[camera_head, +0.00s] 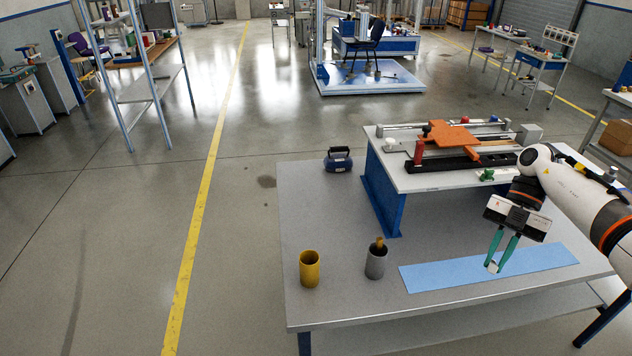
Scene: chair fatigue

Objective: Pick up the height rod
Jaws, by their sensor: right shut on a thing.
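My right gripper (493,264) comes in from the right, its green fingers pointing down over the blue mat (430,279) on the grey table. Its fingertips are shut on a small pale piece (492,268), mostly hidden between them; I cannot tell whether it is the height rod. A grey cup (376,265) stands left of the mat, with a short brass-coloured end (380,243) sticking out of its top. No other clear rod shape shows. My left gripper is not in view.
A yellow cup (309,270) stands left of the grey one. A dark blue weight-like object (338,160) with a handle sits at the table's far left corner. A raised platform (399,180) with an orange fixture (455,138) stands behind the mat.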

